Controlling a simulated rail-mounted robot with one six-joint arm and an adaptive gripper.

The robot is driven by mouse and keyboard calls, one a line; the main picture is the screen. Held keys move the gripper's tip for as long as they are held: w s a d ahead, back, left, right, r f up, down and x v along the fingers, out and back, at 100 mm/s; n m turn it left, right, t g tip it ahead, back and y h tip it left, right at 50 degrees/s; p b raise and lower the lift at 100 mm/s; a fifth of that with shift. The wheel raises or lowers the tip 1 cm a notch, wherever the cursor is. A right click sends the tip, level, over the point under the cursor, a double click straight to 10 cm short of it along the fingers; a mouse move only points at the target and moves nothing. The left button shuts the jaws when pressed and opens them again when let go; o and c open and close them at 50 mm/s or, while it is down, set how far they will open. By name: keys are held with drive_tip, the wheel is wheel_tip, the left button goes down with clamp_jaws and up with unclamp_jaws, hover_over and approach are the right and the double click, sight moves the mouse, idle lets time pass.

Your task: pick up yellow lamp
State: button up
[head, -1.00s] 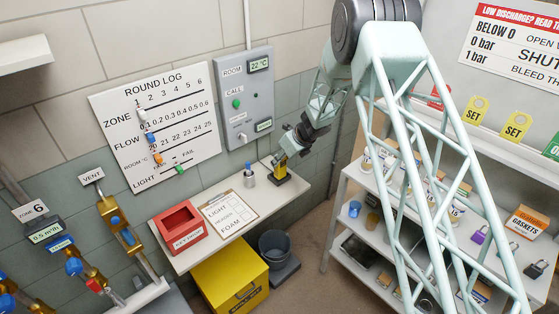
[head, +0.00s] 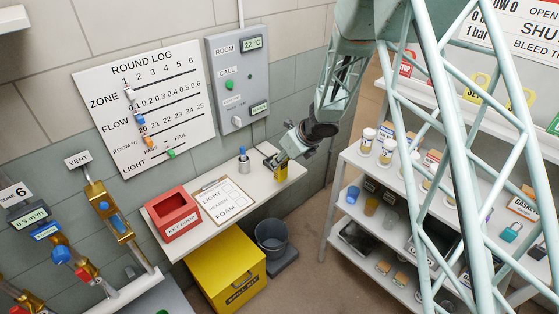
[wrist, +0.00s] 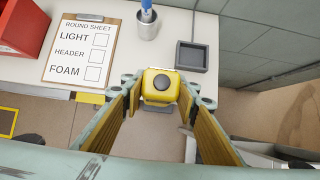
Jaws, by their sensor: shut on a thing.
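The yellow lamp (wrist: 160,86) is between my gripper's fingers in the wrist view. It has a yellow body with a dark round button on the face toward the camera. My gripper (wrist: 160,100) is shut on it, with a finger along each side. In the head view, my gripper (head: 283,158) points down near the right end of the white shelf, and a little of the lamp's yellow (head: 281,174) shows below it. The lamp's underside is hidden. A dark square tray (wrist: 192,57) on the shelf, beyond the lamp, is empty.
The white shelf (head: 252,193) also bears a pen cup (head: 244,167), a clipboard (head: 224,200) and a red key drop box (head: 174,215). A yellow spill kit bin (head: 229,281) and a grey bucket (head: 272,238) stand below. A stocked rack (head: 345,156) stands to the right.

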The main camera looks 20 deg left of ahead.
drive_tip(key=shift+s+d, duration=0.2)
drive_tip(key=shift+s, duration=0.15)
drive_tip(key=shift+r, duration=0.1)
idle(0.5)
drive_tip(key=shift+d+b, duration=0.35)
drive_tip(key=shift+d, duration=0.05)
drive_tip(key=s+d+b, duration=0.1)
drive_tip(key=d+b, duration=0.6)
drive_tip(key=d, duration=1)
drive_tip(key=shift+s+d+f+m+b, duration=0.2)
drive_tip(key=shift+s+d+m+b, duration=0.2)
drive_tip(key=shift+s+a, duration=0.15)
